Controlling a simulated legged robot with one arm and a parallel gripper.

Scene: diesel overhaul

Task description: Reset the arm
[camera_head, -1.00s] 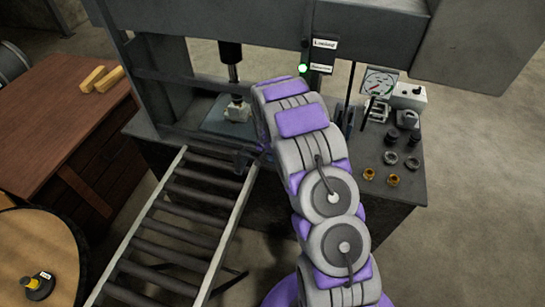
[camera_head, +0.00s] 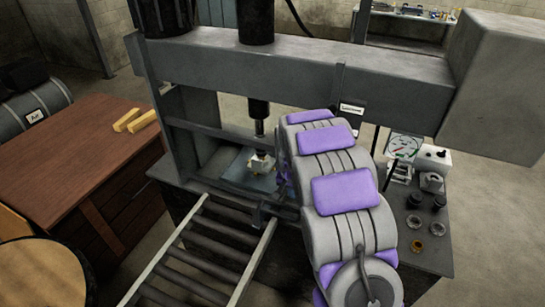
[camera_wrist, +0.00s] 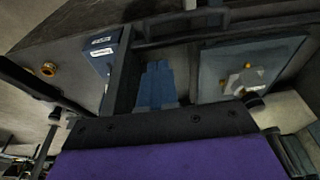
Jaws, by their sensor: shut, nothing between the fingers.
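My arm reaches forward over the right side of the press bench in the head view. My gripper (camera_wrist: 157,85) shows in the wrist view as two blue-grey fingers side by side, shut and empty. In the head view its tip is mostly hidden behind my arm, just right of the press plate. A small pale metal part with brass-coloured fittings (camera_head: 261,163) sits on the blue-grey press plate (camera_head: 234,172) under the ram. In the wrist view the part (camera_wrist: 243,80) is right of the fingers and apart from them.
The press frame (camera_head: 300,62) stands around and above the arm. A roller conveyor (camera_head: 208,258) leads to the bench. A gauge (camera_head: 404,147) and several small rings and fittings lie on the bench at right. A wooden desk (camera_head: 75,165) stands left; open floor lies at far right.

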